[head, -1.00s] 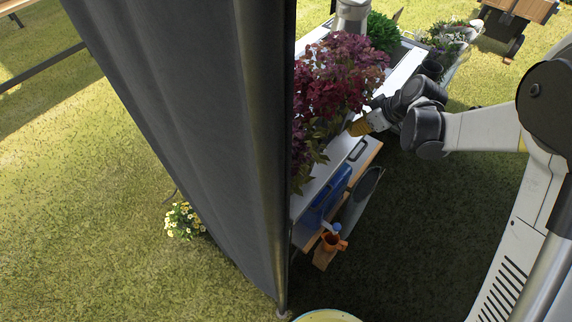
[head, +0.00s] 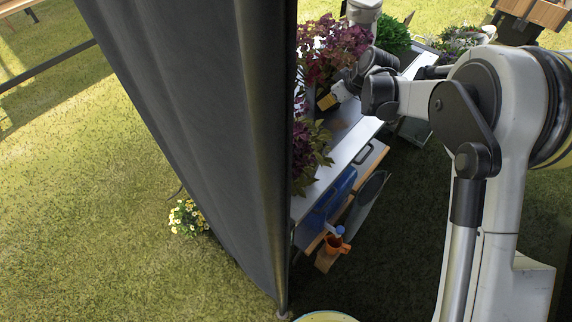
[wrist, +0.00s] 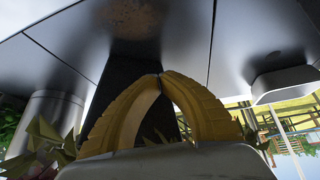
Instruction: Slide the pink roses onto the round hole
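I cannot pick out pink roses for certain. Dark red-purple leafy plants (head: 338,48) stand on the metal table (head: 362,130) in the head view. In the wrist view some pale green leaves (wrist: 45,135) show at lower left, with a pinkish patch too small to tell. My gripper (head: 325,101) is over the table among the plants. In the wrist view its yellow fingers (wrist: 161,77) meet at the tips, with nothing clearly between them. A dark post-like thing (wrist: 130,75) rises behind them. I cannot make out a round hole.
A dark cloth panel (head: 200,120) hides the table's left side. A green bushy plant (head: 393,36) stands at the back. A blue crate (head: 332,195) and an orange pot (head: 337,244) are below the tabletop. Yellow flowers (head: 187,217) sit on open grass at left.

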